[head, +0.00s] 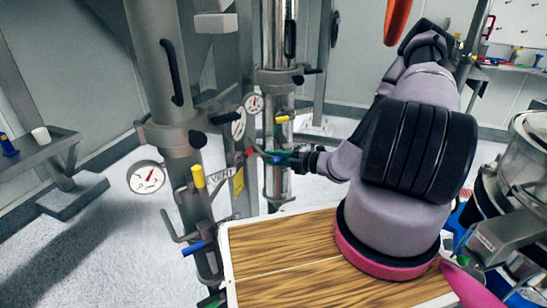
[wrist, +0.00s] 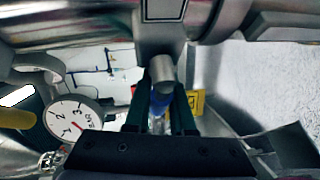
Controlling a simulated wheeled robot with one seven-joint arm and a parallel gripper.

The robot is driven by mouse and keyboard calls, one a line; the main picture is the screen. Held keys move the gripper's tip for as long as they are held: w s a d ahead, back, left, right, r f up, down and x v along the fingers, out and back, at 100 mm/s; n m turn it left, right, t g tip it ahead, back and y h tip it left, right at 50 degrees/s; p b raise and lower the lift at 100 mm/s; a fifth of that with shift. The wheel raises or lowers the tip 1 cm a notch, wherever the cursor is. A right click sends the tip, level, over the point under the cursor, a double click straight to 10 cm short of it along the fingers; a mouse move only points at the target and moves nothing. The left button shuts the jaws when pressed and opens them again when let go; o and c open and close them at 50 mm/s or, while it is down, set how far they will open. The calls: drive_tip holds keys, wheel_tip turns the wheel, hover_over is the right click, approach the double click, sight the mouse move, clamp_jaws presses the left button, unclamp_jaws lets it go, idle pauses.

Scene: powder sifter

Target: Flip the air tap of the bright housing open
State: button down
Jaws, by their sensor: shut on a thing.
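The bright housing is the shiny steel cylinder (head: 278,35) behind the duller grey one in the head view; its metal body (wrist: 60,30) spans the top of the wrist view. My gripper (head: 264,154) reaches in from the right at its lower part. In the wrist view my gripper (wrist: 160,92) has its two dark fingers either side of a blue tap handle (wrist: 158,104), below a round grey metal stub (wrist: 162,72). It is shut on this handle. The fingers hide part of the handle, and its exact angle is hard to tell.
The duller housing (head: 165,70) stands at left with a yellow tap (head: 198,177) and a blue tap (head: 195,247). A gauge (wrist: 65,118) sits left of my fingers. Another yellow tap (head: 283,119) is just above my gripper. A wooden tabletop (head: 275,255) lies in front.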

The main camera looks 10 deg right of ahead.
drive_tip(key=c, duration=0.8)
unclamp_jaws()
drive_tip(key=shift+o, duration=0.2)
drive_tip(key=shift+s, duration=0.1)
drive_tip(key=v, duration=1)
drive_tip(key=shift+s+d, duration=0.25)
drive_tip(key=shift+d, duration=0.1)
drive_tip(key=shift+w+a, duration=0.1)
drive_tip(key=w+a+m+y, duration=0.1)
drive_tip(key=w+a, duration=0.6)
drive_tip(key=shift+a+f+m+t, duration=0.3)
drive_tip(key=shift+a+m+t, duration=0.1)
